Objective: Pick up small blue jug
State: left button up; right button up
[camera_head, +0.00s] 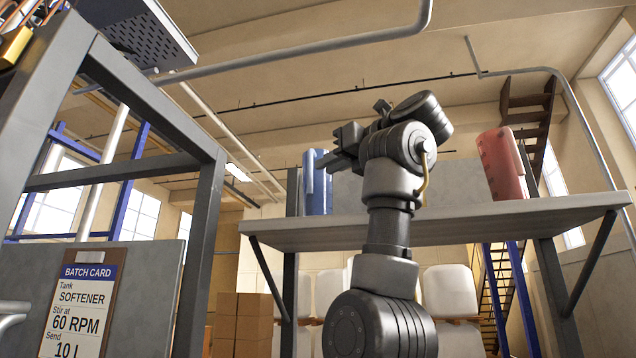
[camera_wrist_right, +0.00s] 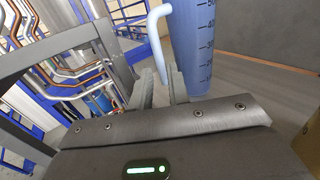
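The small blue jug (camera_head: 317,185) stands upright on the grey shelf (camera_head: 440,222), near its left end. My right gripper (camera_head: 333,162) is raised at shelf height, just beside the jug, and overlaps part of it in the head view. In the right wrist view the blue jug (camera_wrist_right: 194,48) shows its dark measuring marks and a pale handle (camera_wrist_right: 157,42) facing me. The right gripper's two fingers (camera_wrist_right: 162,88) are apart, with the handle's lower end just beyond or between their tips; I cannot tell which. My left gripper is not in view.
A red jug (camera_head: 502,165) stands toward the shelf's right end. A grey frame (camera_head: 205,230) with a batch card (camera_head: 80,305) is at the left. Cardboard boxes (camera_head: 240,320) and white containers (camera_head: 450,292) sit below and behind the shelf. The shelf between the jugs is partly hidden by my arm.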

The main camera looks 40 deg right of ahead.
aim_at(312, 167)
jog(key=w, duration=0.3)
jog(key=shift+r+p, duration=0.1)
jog(key=shift+p, duration=0.3)
jog(key=shift+w, duration=0.2)
jog(key=p, duration=0.1)
jog(key=w+r+p, duration=0.1)
jog(key=shift+w+a+p, duration=0.15)
jog(key=shift+w+p, duration=0.1)
jog(key=shift+p, duration=0.15)
jog(key=w, duration=0.1)
jog(key=w+p, duration=0.1)
jog(key=w, duration=0.1)
jog(key=shift+w+f+p, duration=0.25)
jog(key=shift+f+p, duration=0.05)
jog(key=shift+p, duration=0.05)
jog(key=shift+w+f, duration=0.1)
jog(key=shift+w, duration=0.05)
jog(key=shift+s, duration=0.35)
jog(key=shift+c, duration=1.1)
grip_shut()
